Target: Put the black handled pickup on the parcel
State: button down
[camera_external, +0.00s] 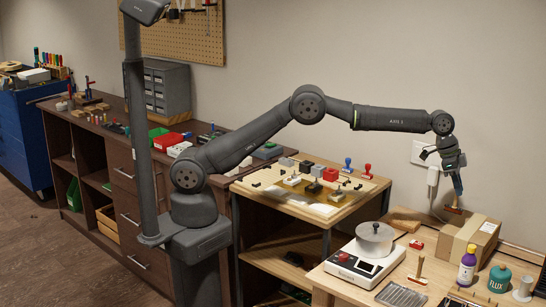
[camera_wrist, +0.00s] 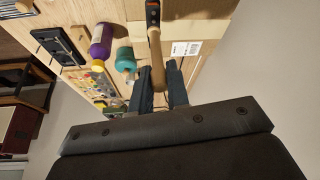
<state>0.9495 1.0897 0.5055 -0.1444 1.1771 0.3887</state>
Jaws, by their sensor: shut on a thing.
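The black pickup (camera_wrist: 153,14) has a pale wooden handle (camera_wrist: 157,68). My gripper (camera_wrist: 158,82) is shut on this handle, with a dark finger on each side. In the external view, my gripper (camera_external: 458,192) points down above the cardboard parcel (camera_external: 462,238), which has a white label. The small dark pickup end (camera_external: 454,210) shows below the fingertips at the parcel's top. Whether it touches the parcel or hangs just above it, I cannot tell. The parcel (camera_wrist: 182,28) also shows behind the pickup in the wrist view.
A purple bottle (camera_external: 467,266) and a teal flux bottle (camera_external: 499,278) stand right in front of the parcel. A wooden-handled piece with a red base (camera_external: 418,272) stands to the left, beside a white scale-like device (camera_external: 364,262). A wooden block (camera_external: 405,220) lies behind.

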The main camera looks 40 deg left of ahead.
jog(key=shift+w+a+f, duration=0.1)
jog(key=shift+w+f, duration=0.35)
jog(key=shift+f, duration=0.5)
jog(key=shift+w+d+f, duration=0.1)
jog(key=shift+w+f, duration=0.35)
jog(key=shift+f, duration=0.45)
jog(key=shift+w+a+f, duration=0.1)
jog(key=shift+w+f, duration=0.35)
jog(key=shift+f, duration=0.5)
jog(key=shift+f, duration=0.1)
jog(key=c, duration=1.4)
grip_release()
jog(key=v, duration=1.2)
